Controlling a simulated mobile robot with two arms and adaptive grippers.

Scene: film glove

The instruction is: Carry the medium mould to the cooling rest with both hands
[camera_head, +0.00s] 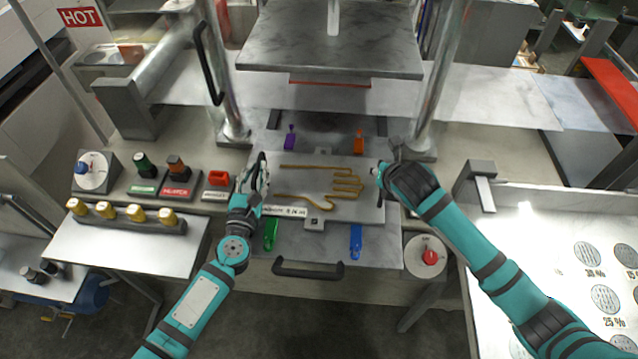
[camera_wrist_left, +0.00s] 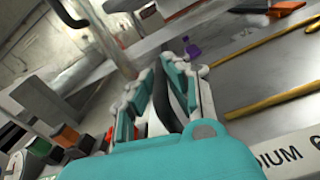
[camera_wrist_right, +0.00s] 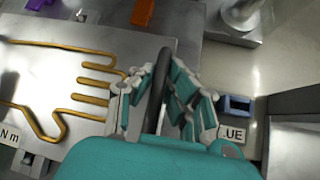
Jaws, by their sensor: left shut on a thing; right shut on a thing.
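The medium mould (camera_head: 300,183) is a flat grey plate with a brass hand-shaped outline, lying level on the press bed below the raised upper platen. My left gripper (camera_head: 262,176) is shut on a dark handle at the mould's left side; the handle shows between the fingers in the left wrist view (camera_wrist_left: 172,92). My right gripper (camera_head: 382,172) is shut on the dark handle at the right side, also seen in the right wrist view (camera_wrist_right: 160,90). A label partly reading "DIUM" (camera_wrist_left: 285,155) is on the mould. I cannot tell which thing is the cooling rest.
The press platen (camera_head: 330,50) hangs above, between two steel columns. Purple (camera_head: 290,138), orange (camera_head: 358,141), green (camera_head: 271,234) and blue (camera_head: 356,240) clamps stand around the mould. A red knob (camera_head: 429,257) is at right. A light table with round grilles (camera_head: 540,240) is farther right.

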